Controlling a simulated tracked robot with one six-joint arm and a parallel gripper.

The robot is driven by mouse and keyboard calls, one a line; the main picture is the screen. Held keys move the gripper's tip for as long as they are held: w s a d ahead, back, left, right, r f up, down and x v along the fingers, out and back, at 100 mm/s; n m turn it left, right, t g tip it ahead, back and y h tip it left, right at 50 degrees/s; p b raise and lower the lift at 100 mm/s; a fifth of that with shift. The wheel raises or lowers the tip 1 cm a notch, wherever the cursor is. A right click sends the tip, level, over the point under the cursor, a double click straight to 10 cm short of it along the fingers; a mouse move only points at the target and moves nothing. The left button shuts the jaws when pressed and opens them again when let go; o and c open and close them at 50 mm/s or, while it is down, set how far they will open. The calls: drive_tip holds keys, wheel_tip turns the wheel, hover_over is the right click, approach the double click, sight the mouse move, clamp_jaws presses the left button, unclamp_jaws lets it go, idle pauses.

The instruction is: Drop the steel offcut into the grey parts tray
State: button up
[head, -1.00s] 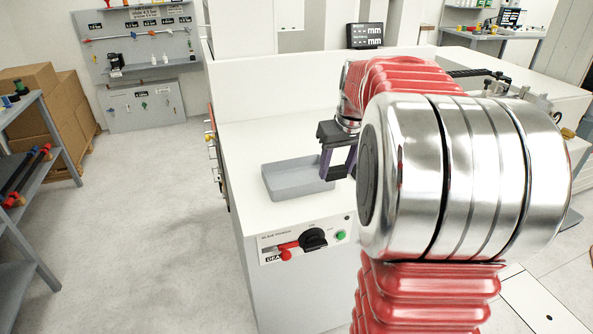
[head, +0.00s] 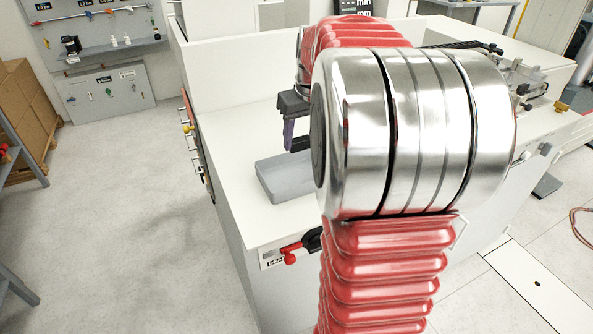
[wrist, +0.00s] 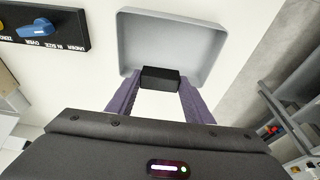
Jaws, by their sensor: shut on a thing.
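The steel offcut, a small dark block (wrist: 160,79), sits between the purple fingertips in the wrist view. My gripper (head: 295,146) is shut on it and holds it above the white bench top. The grey parts tray (head: 282,184) is a shallow, open tray on the bench. In the head view the fingertips show just behind the tray's far edge, and my arm hides its right part. In the wrist view the tray (wrist: 172,42) looks empty where visible, and the offcut overlaps its near edge in the picture. The gap in height is hard to tell.
A control panel with a blue knob (wrist: 38,28) is beside the tray in the wrist view. A raised white wall (head: 235,75) runs behind the bench top. Open floor lies to the left.

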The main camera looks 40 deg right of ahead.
drive_tip(key=shift+s+d, duration=0.25)
drive_tip(key=shift+s, duration=0.05)
hover_over(303, 177)
drive_tip(key=shift+f, duration=2.95)
drive_tip(key=o, duration=1.4)
drive_tip(key=shift+c, duration=0.2)
drive_tip(key=d+v, duration=0.1)
drive_tip(key=v, duration=1.2)
drive_tip(key=shift+s+a+r, duration=0.2)
drive_tip(key=shift+a+r, duration=0.1)
drive_tip(key=shift+a, duration=0.2)
